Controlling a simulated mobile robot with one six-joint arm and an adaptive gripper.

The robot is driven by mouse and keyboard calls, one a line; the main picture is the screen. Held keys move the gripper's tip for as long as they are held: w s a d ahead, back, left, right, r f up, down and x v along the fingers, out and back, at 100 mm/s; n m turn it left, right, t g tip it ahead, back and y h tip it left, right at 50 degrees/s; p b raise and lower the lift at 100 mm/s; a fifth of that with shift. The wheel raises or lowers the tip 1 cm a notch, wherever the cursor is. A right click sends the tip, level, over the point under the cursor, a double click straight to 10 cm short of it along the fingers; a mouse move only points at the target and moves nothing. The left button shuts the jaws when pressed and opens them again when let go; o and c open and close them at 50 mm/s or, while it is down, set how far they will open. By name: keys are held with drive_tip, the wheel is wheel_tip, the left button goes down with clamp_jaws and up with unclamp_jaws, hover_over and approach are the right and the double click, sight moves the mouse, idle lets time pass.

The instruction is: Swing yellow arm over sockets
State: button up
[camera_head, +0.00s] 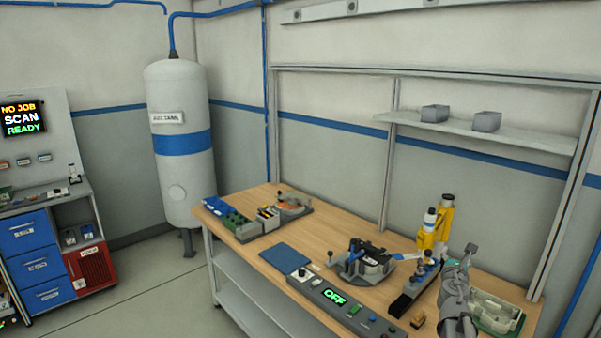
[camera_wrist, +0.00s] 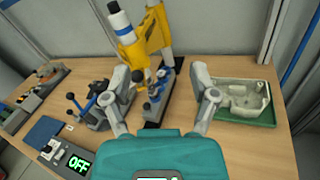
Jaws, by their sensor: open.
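The yellow arm (camera_head: 440,225) rises at the back right of the wooden bench, with a white and black cylinder on its front; it also shows in the wrist view (camera_wrist: 154,30). Below it stands a dark fixture (camera_head: 414,285) with blue and grey upright parts, also in the wrist view (camera_wrist: 154,105). I cannot make out the sockets clearly. My gripper (camera_head: 470,250) is to the right of the yellow arm in the head view. In the wrist view my gripper (camera_wrist: 162,88) is open and empty, its fingers apart with the fixture and yellow arm beyond them.
A green tray with a pale housing (camera_wrist: 240,100) lies right of the fixture. A black clamp fixture with blue handles (camera_head: 362,262) stands to the left. A control box reading OFF (camera_head: 335,297) lies at the front edge. A blue mat (camera_head: 285,256) lies left of it.

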drive_tip(key=s+a+f+m+g+b, duration=0.3)
drive_tip(key=s+a+f+m+g, duration=0.15)
drive_tip(key=f+m, duration=0.5)
drive_tip(key=s+a+f+m+g+b, duration=0.3)
drive_tip(key=s+a+f+m+g, duration=0.15)
drive_tip(key=f+m, duration=0.55)
drive_tip(key=s+a+f+m+g+y+b, duration=0.2)
drive_tip(key=s+a+f+m+g+y, duration=0.1)
drive_tip(key=a, duration=0.6)
drive_tip(key=s+a+f+m+g+y+b, duration=0.1)
drive_tip(key=s+a+f+m+g+y, duration=0.2)
drive_tip(key=a, duration=0.7)
drive_tip(key=s+f+m+y, duration=0.2)
drive_tip(key=s+f, duration=0.1)
drive_tip(key=s, duration=0.1)
drive_tip(key=shift+s+a+g+b, duration=0.25)
drive_tip(key=shift+s+g+b, duration=0.15)
